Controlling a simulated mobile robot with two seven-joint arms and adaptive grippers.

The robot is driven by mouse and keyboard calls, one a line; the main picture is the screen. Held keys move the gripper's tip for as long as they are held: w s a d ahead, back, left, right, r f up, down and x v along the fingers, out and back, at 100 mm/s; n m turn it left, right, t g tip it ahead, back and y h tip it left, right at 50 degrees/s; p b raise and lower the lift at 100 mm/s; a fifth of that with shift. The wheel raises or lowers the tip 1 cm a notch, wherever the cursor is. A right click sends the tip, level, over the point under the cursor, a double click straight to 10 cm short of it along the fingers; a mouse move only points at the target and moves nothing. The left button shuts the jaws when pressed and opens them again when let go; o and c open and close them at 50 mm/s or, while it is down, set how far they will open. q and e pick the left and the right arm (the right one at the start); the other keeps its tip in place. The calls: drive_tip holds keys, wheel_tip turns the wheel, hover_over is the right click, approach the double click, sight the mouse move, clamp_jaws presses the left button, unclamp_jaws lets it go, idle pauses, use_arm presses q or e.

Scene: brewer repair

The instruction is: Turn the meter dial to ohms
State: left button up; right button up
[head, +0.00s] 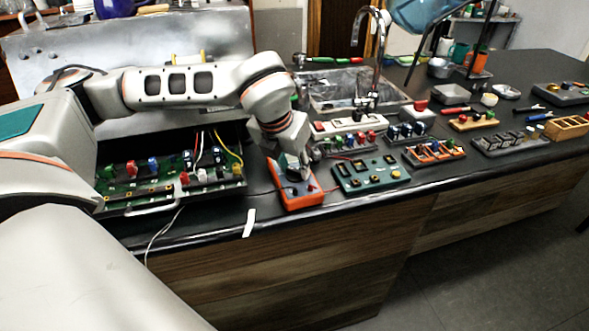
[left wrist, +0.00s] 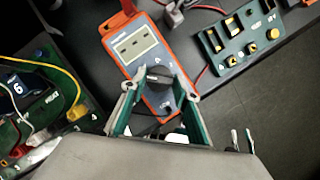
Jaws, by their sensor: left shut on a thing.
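The orange meter (head: 298,198) lies on the dark counter near its front edge, between the open brewer and a green board. In the left wrist view the meter (left wrist: 136,47) shows its display at the far end and its black dial (left wrist: 158,76) on the near half. My left gripper (head: 292,172) reaches down over the meter from above. In the left wrist view its two fingers (left wrist: 160,88) stand on either side of the dial knob, shut on it. The dial's markings are too small to read. My right gripper is not in view.
The opened brewer (head: 168,178) with boards and wires stands left of the meter. The green board (head: 370,174) lies close on its right, with several part trays beyond. A sink (head: 340,88) is behind. A white strip (head: 249,222) hangs at the counter's front edge.

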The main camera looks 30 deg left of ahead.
use_arm(q)
drive_tip(key=shift+a+f+m+h+b, duration=0.15)
drive_tip(key=shift+m+h+b, duration=0.15)
drive_tip(key=shift+m, duration=0.6)
drive_tip(key=shift+a+m+h, duration=0.1)
drive_tip(key=shift+m+h, duration=0.3)
drive_tip(key=shift+m, duration=0.5)
drive_tip(key=m+h, duration=0.1)
drive_tip(key=m, duration=0.1)
drive_tip(key=shift+m, duration=0.4)
drive_tip(key=m, duration=0.1)
drive_tip(key=m+g+h+p, duration=0.1)
drive_tip(key=m, duration=0.1)
drive_tip(key=shift+w+a+r+m, duration=0.1)
drive_tip(key=shift+a+r+m, duration=0.05)
drive_tip(key=shift+r+m, duration=0.15)
drive_tip(key=m+g+h+p, duration=0.1)
drive_tip(key=m+p, duration=0.1)
drive_tip(key=m, duration=0.1)
drive_tip(key=shift+w, duration=0.15)
drive_tip(key=shift+a+f+m+g+p, duration=0.1)
drive_tip(key=shift+m+g+p, duration=0.2)
drive_tip(key=shift+m+p, duration=0.4)
